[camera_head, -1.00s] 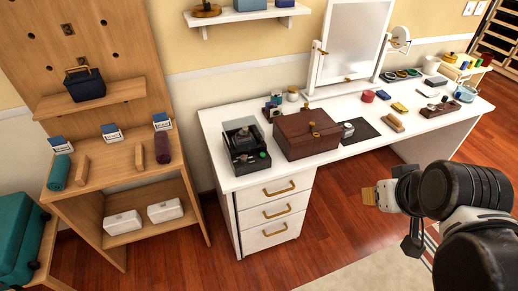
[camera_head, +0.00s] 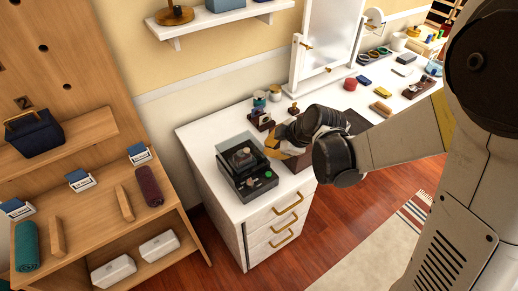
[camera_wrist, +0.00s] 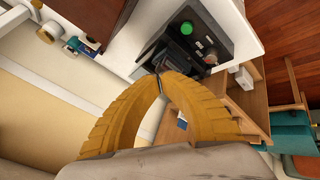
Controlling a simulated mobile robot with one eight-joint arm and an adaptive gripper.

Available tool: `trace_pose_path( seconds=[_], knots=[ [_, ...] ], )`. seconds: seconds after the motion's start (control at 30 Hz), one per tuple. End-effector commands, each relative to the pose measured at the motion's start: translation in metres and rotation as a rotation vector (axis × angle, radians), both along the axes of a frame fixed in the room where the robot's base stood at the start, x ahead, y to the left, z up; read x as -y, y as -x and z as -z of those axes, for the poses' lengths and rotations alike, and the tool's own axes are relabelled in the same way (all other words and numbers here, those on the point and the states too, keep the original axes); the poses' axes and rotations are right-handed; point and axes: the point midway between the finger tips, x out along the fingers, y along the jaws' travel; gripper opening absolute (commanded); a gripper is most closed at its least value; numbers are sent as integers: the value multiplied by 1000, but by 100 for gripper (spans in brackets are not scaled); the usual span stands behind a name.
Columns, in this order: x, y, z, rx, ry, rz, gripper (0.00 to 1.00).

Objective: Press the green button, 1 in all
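The green button (camera_head: 268,174) sits on the front corner of a black box (camera_head: 243,189) at the left end of the white dresser top. In the wrist view the button (camera_wrist: 187,27) is a bright green disc on the black box (camera_wrist: 212,37), beyond my fingertips and to their right. My gripper (camera_head: 275,147) has yellow fingers; in the head view it is above and behind the button, apart from it. In the wrist view the two fingertips (camera_wrist: 160,76) meet, with nothing between them. The arm hides most of the brown case beside the black box.
A brown case (camera_head: 302,162) stands right of the black box. Small items (camera_head: 268,113) stand behind it. A mirror (camera_head: 328,42) rises at the back. A wooden shelf unit (camera_head: 95,215) is at the left. Bare white top (camera_head: 198,136) lies left of the box.

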Motion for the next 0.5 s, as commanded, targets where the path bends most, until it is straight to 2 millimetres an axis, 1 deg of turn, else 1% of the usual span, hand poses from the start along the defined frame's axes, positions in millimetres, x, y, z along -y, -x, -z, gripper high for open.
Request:
trace_pose_path(
  seconds=[0.13, 0.5],
  knots=[
    [-4, -2, 6, 11, 6, -33, 0],
    [-4, -2, 7, 11, 6, -34, 0]
  ],
)
